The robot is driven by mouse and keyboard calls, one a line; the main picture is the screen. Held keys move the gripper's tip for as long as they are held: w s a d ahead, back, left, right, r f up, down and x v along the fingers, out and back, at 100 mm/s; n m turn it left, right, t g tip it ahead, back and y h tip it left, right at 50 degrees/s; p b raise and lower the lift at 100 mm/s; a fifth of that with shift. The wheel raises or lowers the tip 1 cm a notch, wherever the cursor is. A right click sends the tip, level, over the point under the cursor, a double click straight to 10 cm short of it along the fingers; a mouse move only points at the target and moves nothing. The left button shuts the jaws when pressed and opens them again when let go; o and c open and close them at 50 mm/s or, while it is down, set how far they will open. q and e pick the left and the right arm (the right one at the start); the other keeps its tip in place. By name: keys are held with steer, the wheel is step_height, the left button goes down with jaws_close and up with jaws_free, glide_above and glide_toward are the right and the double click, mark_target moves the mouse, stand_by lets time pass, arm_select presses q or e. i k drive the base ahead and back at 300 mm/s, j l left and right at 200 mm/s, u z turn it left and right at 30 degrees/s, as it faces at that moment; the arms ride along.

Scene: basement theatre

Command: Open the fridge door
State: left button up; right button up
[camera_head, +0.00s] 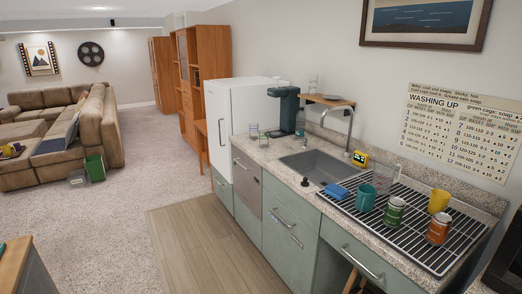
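The white fridge (250,104) stands at the far end of the kitchen counter, against the right-hand wall. Its door (217,115) faces left, toward the open floor, and looks shut. A slim vertical grey handle (221,132) is on the door. The fridge's lower part is partly hidden by the counter and its cabinets. Neither of my grippers is in view.
The counter (262,152) holds a sink (316,165), a dark green coffee machine (286,108) and a rack (425,232) with mugs and cans. A brown sofa (98,122) stands left. Wood floor (205,245) and carpet (110,225) are clear before the cabinets.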

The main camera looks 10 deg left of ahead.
mark_target(218, 103)
steer(key=i+j+u, duration=0.4)
steer(key=i, duration=0.3)
steer(key=i+u, duration=0.4)
steer(key=i, duration=0.3)
steer(key=i+l+u, duration=0.1)
steer(key=i+u, duration=0.3)
steer(key=i, duration=0.35)
